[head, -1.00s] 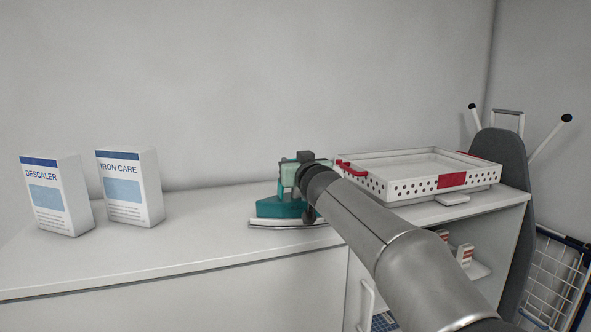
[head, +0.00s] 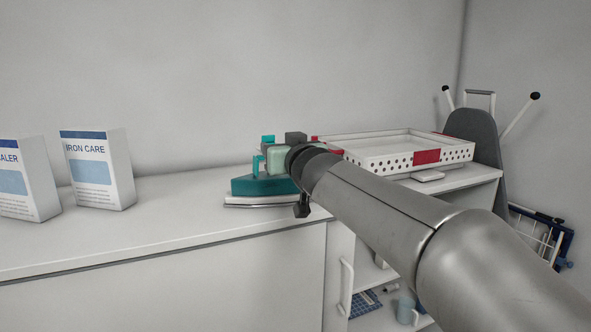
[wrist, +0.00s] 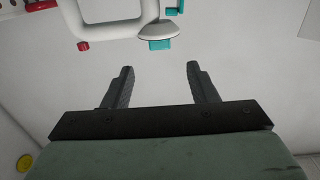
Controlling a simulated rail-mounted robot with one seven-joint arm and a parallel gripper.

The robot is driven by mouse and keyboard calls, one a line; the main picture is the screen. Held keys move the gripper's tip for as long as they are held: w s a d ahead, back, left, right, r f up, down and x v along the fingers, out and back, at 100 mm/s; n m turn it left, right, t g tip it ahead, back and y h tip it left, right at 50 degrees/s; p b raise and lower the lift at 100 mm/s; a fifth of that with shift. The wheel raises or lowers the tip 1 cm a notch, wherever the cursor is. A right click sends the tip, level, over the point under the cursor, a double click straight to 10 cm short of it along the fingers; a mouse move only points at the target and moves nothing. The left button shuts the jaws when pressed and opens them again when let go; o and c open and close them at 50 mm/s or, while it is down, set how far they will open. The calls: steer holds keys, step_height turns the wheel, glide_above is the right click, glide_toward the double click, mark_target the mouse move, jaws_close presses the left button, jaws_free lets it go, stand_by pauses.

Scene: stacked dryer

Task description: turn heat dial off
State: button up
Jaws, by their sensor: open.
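A teal iron (head: 262,186) with a pale soleplate sits on the white counter, partly hidden behind my wrist in the head view. In the wrist view, my gripper (wrist: 160,72) is open with two dark fingers apart and nothing between them. A white looped part (wrist: 150,15), a pale disc (wrist: 158,31) and a teal piece (wrist: 160,44) show beyond the fingertips, apart from them. I cannot tell whether any of these is the heat dial. In the head view my fingertips are hidden behind my arm.
A white perforated tray (head: 375,160) with red parts stands right of the iron. Two white boxes, one an iron care box (head: 97,170), stand left. An ironing board (head: 476,140) leans beyond the counter's right end. The counter (head: 160,220) between boxes and iron is clear.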

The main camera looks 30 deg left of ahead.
steer(key=v, duration=0.8)
steer(key=shift+d, duration=0.1)
steer(key=w+d+f+m+h, duration=0.2)
steer(key=w+d+f+h, duration=0.15)
steer(key=d+f, duration=0.5)
steer(key=w+d+f+m+h, duration=0.3)
steer(key=d+f+h, duration=0.2)
steer(key=d, duration=0.6)
steer(key=s+d+f+m+g+h+p, duration=0.1)
steer(key=s+d+f+h, duration=0.15)
steer(key=d+f, duration=0.4)
steer(key=s+d+f+m+g+h+p, duration=0.1)
steer(key=s+d+f+m+g+h, duration=0.2)
steer(key=d, duration=0.6)
steer(key=s+d+f+g, duration=0.2)
steer(key=s+d+f, duration=0.2)
steer(key=s, duration=0.2)
steer(key=s+d+f+m+g, duration=0.1)
steer(key=s+d+f+g, duration=0.1)
steer(key=s+d+f, duration=0.2)
steer(key=s+d+f+g, duration=0.2)
steer(key=s+d+f, duration=0.2)
steer(key=s, duration=0.5)
steer(key=shift+s, duration=0.4)
